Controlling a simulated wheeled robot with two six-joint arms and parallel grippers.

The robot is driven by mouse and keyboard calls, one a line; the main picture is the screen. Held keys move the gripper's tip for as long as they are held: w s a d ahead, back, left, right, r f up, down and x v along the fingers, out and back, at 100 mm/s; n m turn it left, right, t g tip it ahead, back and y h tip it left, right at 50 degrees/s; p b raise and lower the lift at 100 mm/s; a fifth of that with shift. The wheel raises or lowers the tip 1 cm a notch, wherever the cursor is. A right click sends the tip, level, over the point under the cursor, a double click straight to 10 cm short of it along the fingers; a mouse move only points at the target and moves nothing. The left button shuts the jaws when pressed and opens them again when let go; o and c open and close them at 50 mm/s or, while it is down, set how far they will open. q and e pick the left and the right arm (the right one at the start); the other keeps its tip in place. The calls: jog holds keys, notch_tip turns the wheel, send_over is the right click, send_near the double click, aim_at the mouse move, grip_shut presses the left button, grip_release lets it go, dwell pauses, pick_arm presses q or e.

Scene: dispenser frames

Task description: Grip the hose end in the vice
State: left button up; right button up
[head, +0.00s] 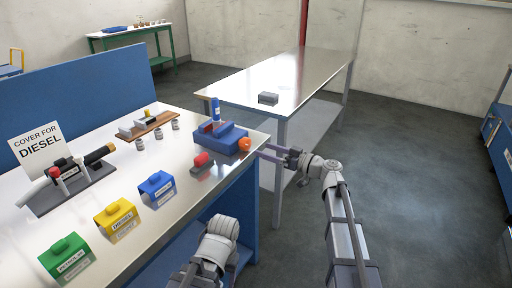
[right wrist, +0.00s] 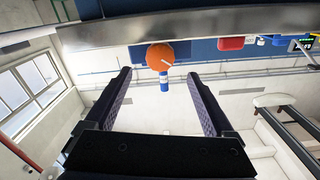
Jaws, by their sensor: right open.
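A blue vice (head: 222,138) stands at the right end of the steel bench. An upright blue cylinder (head: 215,109) with a pale band, perhaps the hose end, stands at its jaws; whether they clamp it I cannot tell. An orange ball knob (head: 245,144) sits on the vice's right side. My right gripper (head: 268,152) is open and empty, just right of the knob. In the right wrist view the knob (right wrist: 160,57) shows beyond and between the fingertips, with the cylinder (right wrist: 164,84) behind it. My left arm shows low in the head view, but its gripper does not.
Green (head: 67,257), yellow (head: 118,219) and blue (head: 157,188) labelled covers line the front edge. A second table (head: 300,75) stands behind.

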aim_at(248, 145)
jog(key=x, duration=0.7)
jog(key=shift+w+a, duration=0.2)
jog(key=shift+a, duration=0.05)
